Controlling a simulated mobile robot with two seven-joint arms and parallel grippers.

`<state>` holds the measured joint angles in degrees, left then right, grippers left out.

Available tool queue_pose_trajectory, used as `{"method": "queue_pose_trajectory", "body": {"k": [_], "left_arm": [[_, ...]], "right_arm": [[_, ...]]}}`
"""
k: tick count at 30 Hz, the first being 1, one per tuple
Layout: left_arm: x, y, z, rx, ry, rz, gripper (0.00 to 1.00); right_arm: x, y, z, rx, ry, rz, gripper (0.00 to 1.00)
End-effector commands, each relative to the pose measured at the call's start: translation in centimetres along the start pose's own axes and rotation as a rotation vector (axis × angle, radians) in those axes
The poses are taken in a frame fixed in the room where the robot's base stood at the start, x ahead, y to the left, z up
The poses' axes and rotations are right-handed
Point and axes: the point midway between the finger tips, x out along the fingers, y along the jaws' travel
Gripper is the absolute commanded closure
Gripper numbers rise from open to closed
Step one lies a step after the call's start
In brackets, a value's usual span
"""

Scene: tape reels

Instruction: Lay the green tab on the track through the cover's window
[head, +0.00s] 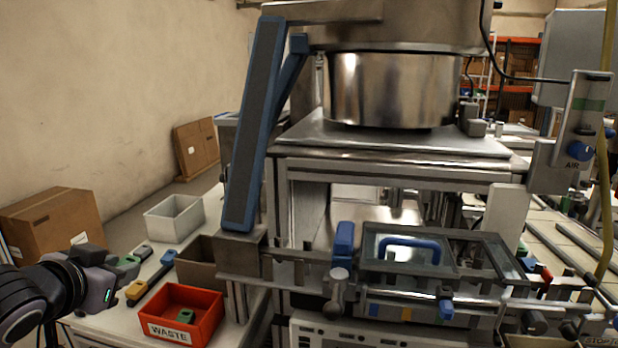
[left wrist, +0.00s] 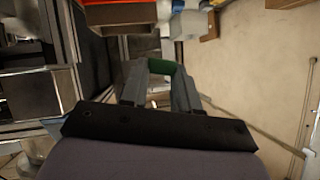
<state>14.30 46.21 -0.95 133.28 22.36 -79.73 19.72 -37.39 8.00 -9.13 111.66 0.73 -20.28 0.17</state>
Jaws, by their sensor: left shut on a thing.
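My left gripper (head: 122,268) is at the lower left of the head view, over the near end of the side table. It is shut on the green tab (left wrist: 162,67), which lies between the fingertips in the left wrist view; in the head view the tab (head: 129,264) is small and partly hidden by the fingers. The cover (head: 490,252), a dark frame with a glass pane and a blue handle (head: 410,243), sits over the track (head: 290,268) at right of centre, far from the gripper. My right gripper is not in view.
A red WASTE bin (head: 165,332) with a green piece (head: 185,316) in it stands right of my gripper. A yellow piece (head: 136,289) and a dark strip lie beside it. A grey bin (head: 174,219) stands behind. A blue-edged chute (head: 253,130) rises before the steel bowl (head: 390,90).

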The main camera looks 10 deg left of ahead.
Motion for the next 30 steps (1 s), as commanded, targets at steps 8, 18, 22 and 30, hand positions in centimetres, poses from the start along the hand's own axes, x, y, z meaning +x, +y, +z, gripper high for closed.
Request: {"method": "queue_pose_trajectory", "body": {"k": [8,18,22,30], "left_arm": [[-0.5,10.7,6.3,0.031,0.014,0.085,0.98],[-0.7,16.9,9.9,0.055,0.035,0.12,0.98],[-0.7,16.9,9.9,0.056,0.035,0.119,0.98],[-0.6,16.8,9.9,0.061,0.035,0.118,0.98]], "right_arm": [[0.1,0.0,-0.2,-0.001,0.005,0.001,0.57],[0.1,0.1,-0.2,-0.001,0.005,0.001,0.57],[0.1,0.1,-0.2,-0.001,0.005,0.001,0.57],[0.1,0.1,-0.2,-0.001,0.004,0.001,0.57]]}}
